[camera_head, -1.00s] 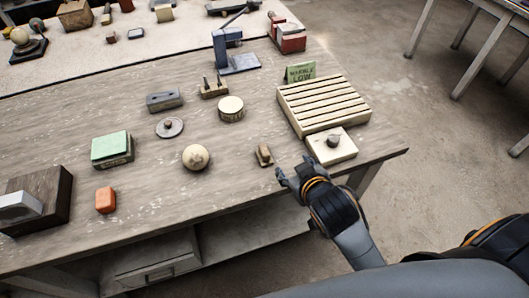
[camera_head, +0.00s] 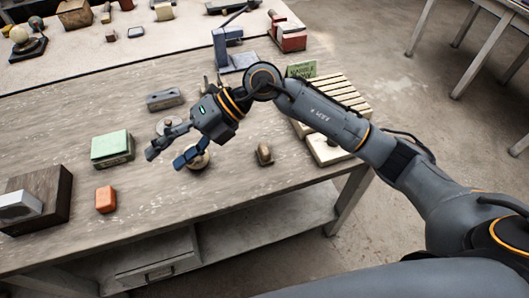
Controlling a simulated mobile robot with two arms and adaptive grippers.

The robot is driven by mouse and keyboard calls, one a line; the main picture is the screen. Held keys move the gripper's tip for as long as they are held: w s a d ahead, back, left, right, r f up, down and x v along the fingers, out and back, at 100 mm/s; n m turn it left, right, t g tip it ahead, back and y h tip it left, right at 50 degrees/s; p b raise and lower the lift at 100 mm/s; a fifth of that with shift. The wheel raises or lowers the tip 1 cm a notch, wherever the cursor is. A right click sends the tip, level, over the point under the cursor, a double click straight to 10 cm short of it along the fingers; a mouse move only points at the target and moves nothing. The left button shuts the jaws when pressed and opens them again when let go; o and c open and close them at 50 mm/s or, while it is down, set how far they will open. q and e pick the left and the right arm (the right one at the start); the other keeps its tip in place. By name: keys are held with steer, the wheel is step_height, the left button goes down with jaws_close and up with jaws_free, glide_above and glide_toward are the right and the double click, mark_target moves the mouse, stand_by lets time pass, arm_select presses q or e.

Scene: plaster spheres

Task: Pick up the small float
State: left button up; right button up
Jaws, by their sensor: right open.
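A small brown wooden piece with a raised handle, which looks like the small float (camera_head: 264,155), sits near the front right of the workbench (camera_head: 240,200). My right gripper (camera_head: 164,159) is open and empty, left of it. It hangs above the bench with its fingers pointing left and down. The grey round disc with a knob (camera_head: 166,124) is partly covered by the gripper. My left gripper is out of view.
A green-topped block (camera_head: 111,148), an orange block (camera_head: 105,199) and a grey block-like tool (camera_head: 165,98) stand to the left. A slatted wooden rack (camera_head: 340,88) is partly hidden behind my right arm. The front middle of the bench is clear.

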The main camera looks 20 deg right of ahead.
steer(key=w+d+f+t+h, duration=0.1)
steer(key=w+d+f+h, duration=0.15)
steer(key=d, duration=0.25)
steer(key=w+d+f+h, duration=0.2)
steer(key=w+d+h, duration=0.1)
steer(key=d+h, duration=0.15)
steer(key=m+h, duration=0.2)
steer(key=h, duration=0.3)
glide_above(265, 148)
steer(key=shift+t, duration=0.4)
steer(key=f, duration=0.2)
steer(key=f+p, duration=0.1)
steer(key=f, duration=0.3)
steer(key=shift+w+d+f, duration=0.15)
steer(key=shift+w+f, duration=0.15)
steer(key=shift+f+p, duration=0.35)
steer(key=shift+f, duration=0.2)
steer(key=shift+s+f, duration=0.1)
steer(key=shift+f, duration=0.2)
steer(key=f+p, duration=0.1)
steer(key=f, duration=0.1)
steer(key=f+p, duration=0.1)
steer(key=shift+s+a+f, duration=0.2)
steer(key=shift+f, duration=0.6)
steer(key=shift+c, duration=0.3)
steer(key=c, duration=1.2)
